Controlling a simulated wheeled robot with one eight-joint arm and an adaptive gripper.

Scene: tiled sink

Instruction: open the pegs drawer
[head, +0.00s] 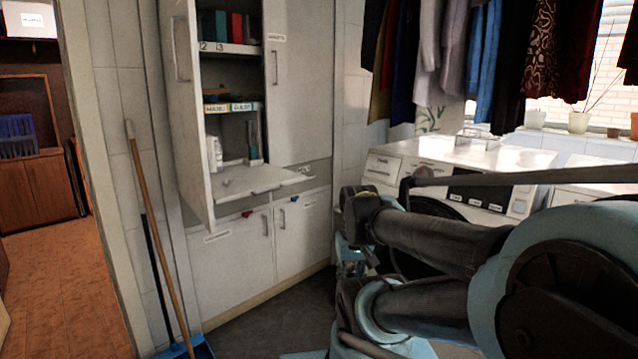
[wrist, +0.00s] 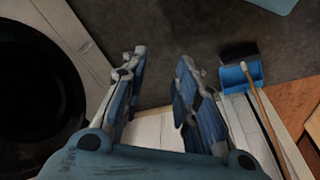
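A tall white cabinet (head: 300,110) stands left of centre in the head view. A narrow grey drawer-like band (head: 318,172) runs between its upper and lower doors, with a small label (head: 305,170) too small to read. I cannot tell for sure that this is the pegs drawer; no front reading "pegs" is legible. My gripper (wrist: 160,56) shows in the wrist view with its two fingers spread apart and nothing between them. It points down toward the dark floor, apart from the cabinet. In the head view my arm hides most of the gripper.
The upper left cabinet door (head: 188,110) hangs open, and a flat board (head: 250,180) juts out below the shelves. A broom (head: 155,230) with a blue dustpan (head: 190,349) leans at the left. Washing machines (head: 445,175) stand at the right under hanging clothes (head: 480,60).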

